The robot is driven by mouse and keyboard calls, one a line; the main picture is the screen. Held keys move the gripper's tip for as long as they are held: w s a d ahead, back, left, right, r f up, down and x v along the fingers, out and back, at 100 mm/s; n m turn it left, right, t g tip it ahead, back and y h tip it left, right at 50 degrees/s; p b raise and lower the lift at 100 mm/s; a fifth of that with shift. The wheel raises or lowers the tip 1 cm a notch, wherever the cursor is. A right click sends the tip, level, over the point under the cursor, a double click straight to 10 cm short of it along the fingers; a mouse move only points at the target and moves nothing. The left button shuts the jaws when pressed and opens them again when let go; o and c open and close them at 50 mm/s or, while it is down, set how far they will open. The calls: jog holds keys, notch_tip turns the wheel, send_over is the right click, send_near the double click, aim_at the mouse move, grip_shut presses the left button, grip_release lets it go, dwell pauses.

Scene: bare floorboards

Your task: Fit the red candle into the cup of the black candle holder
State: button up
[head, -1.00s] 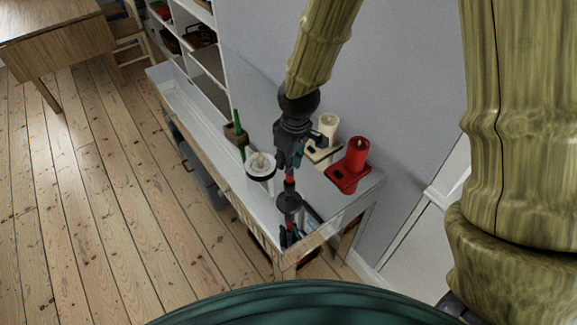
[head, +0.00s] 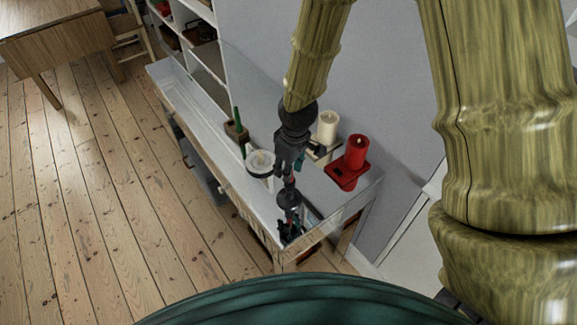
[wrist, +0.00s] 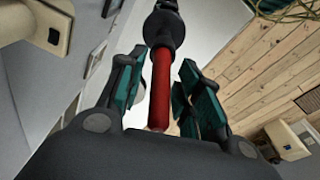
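The red candle (wrist: 160,90) is a slim stick between the two fingers of my gripper (wrist: 160,92) in the wrist view. Gaps show on both sides of it, so the fingers are open around it and apart from it. Its far end meets the cup of the black candle holder (wrist: 164,30); how deep it sits cannot be told. In the head view the holder (head: 289,200) stands near the front end of the glossy white cabinet top, directly below my gripper (head: 289,172). The slim candle is mostly hidden there.
A thick red candle on a red holder (head: 345,176) and a cream candle (head: 328,126) stand close on the right. A white jar candle (head: 261,163) is on the left, with a green candle (head: 238,120) in a wooden block behind. The wall is to the right.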

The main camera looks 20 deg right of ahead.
jog(key=shift+r, duration=0.25)
notch_tip(320, 180, up, 12)
jog(key=s+b, duration=0.1)
jog(key=b, duration=0.2)
jog(key=shift+d+f, duration=0.15)
jog(key=shift+d, duration=0.25)
jog(key=shift+s, duration=0.1)
dwell(0.7)
